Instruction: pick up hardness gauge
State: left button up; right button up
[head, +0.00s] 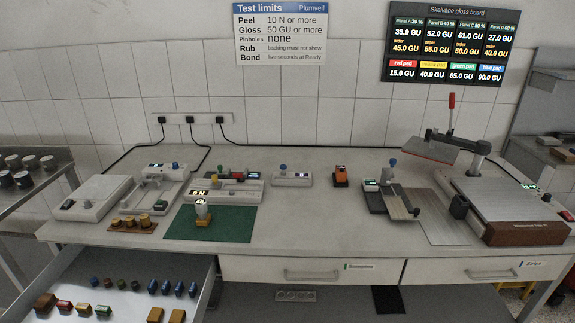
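No label marks the hardness gauge, so I cannot tell for certain which object it is. A small device with a round pale top and a yellow-orange base (203,214) stands upright on the green mat (237,226), at the left middle of the bench. A small orange and dark device (340,176) stands apart, further back near the bench centre. Neither of my grippers shows in the head view.
The grey bench (310,220) is clear at its front centre. Several instruments line its back, with a lever press (515,208) at the right. An open drawer (125,303) at the lower left holds small coloured blocks. A weight rack (25,178) stands left.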

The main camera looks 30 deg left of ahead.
aim_at(200, 207)
jog(key=u, duration=1.5)
jog(key=j+z, duration=0.1)
